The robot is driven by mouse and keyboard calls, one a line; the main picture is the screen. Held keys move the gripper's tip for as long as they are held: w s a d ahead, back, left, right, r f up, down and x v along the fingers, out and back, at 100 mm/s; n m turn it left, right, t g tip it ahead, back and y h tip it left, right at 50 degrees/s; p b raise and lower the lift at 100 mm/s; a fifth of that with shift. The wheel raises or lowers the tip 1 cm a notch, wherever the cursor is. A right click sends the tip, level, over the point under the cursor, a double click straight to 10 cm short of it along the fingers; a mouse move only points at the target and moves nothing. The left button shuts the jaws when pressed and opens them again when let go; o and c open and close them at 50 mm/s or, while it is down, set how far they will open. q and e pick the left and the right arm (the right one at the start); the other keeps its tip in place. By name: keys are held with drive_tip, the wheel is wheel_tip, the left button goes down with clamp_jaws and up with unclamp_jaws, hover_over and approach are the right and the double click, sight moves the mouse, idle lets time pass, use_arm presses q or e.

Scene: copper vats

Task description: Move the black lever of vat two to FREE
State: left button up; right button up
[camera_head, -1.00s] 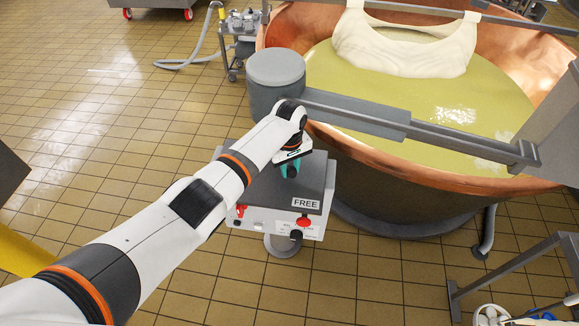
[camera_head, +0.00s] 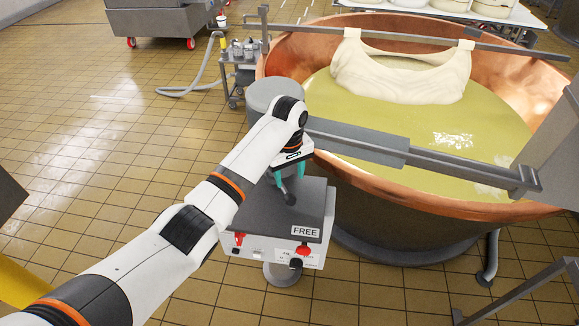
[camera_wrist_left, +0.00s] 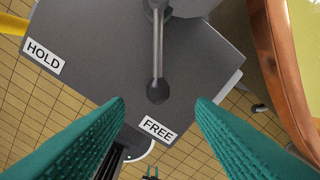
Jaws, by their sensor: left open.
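The black lever of vat two has a dark round knob (camera_head: 290,199) and stands on the grey top of the control box (camera_head: 316,200). In the left wrist view the lever (camera_wrist_left: 157,50) points down the picture, its knob close to the FREE label (camera_wrist_left: 157,130). The HOLD label (camera_wrist_left: 43,60) lies at the box's other corner. My left gripper (camera_head: 291,175) is open above the box. Its teal fingers (camera_wrist_left: 160,102) are spread to either side of the knob, with clear gaps and nothing held. My right gripper is not in view.
The copper vat (camera_head: 400,228) with yellow-green liquid stands behind and right of the box. A grey beam (camera_head: 420,157) crosses its near rim. Red controls (camera_head: 303,250) sit on the box front. The tiled floor at left is open.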

use_arm(q)
wheel_tip(320, 180, up, 4)
drive_tip(key=shift+f, duration=0.25)
